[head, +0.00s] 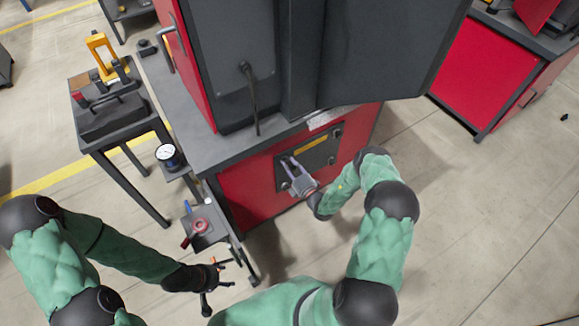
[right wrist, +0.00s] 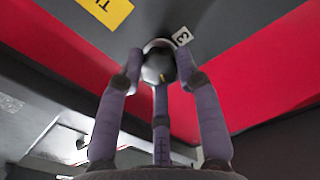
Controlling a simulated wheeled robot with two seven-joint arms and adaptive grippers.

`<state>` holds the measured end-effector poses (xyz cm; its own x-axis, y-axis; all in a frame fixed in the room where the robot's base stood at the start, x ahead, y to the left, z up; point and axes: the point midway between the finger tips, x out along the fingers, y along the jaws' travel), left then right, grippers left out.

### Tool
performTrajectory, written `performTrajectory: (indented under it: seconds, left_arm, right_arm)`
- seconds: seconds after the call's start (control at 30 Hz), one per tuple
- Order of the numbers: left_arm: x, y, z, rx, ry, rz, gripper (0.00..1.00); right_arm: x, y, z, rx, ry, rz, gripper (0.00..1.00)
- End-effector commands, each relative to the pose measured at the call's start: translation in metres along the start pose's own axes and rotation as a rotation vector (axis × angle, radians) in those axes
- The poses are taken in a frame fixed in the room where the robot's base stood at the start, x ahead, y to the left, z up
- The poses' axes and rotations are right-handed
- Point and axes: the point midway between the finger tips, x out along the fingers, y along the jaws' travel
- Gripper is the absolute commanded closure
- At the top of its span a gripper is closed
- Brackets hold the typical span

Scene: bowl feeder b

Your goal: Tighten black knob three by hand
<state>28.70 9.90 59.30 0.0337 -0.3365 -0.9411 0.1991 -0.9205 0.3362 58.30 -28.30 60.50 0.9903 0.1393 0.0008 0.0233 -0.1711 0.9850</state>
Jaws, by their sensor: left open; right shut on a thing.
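Black knob three (right wrist: 157,66) sits on the dark panel (right wrist: 60,15), beside a small white label marked 3 (right wrist: 182,37). My right gripper (right wrist: 158,75) is shut on it, with finger pads at its left and right sides and a third finger below. In the head view my right gripper (head: 291,168) reaches the left part of the panel (head: 320,155) on the red cabinet front, and its fingers hide the knob there. My left gripper (head: 229,272) is open and empty, low in the head view, away from the panel.
Other dark knobs (head: 337,131) sit at the panel's corners, around a yellow label (head: 311,145). A small stand with a red-handled part (head: 199,225) and a dial gauge (head: 168,154) stand left of the red cabinet (head: 240,200).

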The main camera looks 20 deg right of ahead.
Motion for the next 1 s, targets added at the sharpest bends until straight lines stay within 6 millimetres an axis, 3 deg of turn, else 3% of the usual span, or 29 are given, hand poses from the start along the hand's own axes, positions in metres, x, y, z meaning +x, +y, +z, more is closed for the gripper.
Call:
performTrajectory:
  seconds: [0.2, 0.23, 0.3, 0.73, 1.0]
  left_arm:
    - [0.000, 0.000, 0.000, 0.000, 0.000, 0.000, 0.41]
    - [0.000, 0.000, 0.000, 0.000, 0.000, 0.000, 0.41]
    - [0.000, 0.000, 0.000, 0.000, 0.000, 0.000, 0.41]
    - [0.000, 0.000, 0.000, 0.000, 0.000, 0.000, 0.41]
    - [0.000, 0.000, 0.000, 0.000, 0.000, 0.000, 0.41]
  right_arm:
    - [-0.001, -0.001, 0.002, 0.000, -0.007, -0.003, 0.98]
    - [-0.001, -0.001, 0.002, 0.000, -0.007, -0.003, 0.57]
    - [-0.001, -0.001, 0.002, 0.000, -0.006, -0.003, 0.41]
    - [-0.007, -0.001, 0.001, -0.001, -0.004, -0.002, 0.41]
    - [-0.052, -0.001, 0.002, 0.001, -0.006, -0.003, 0.41]
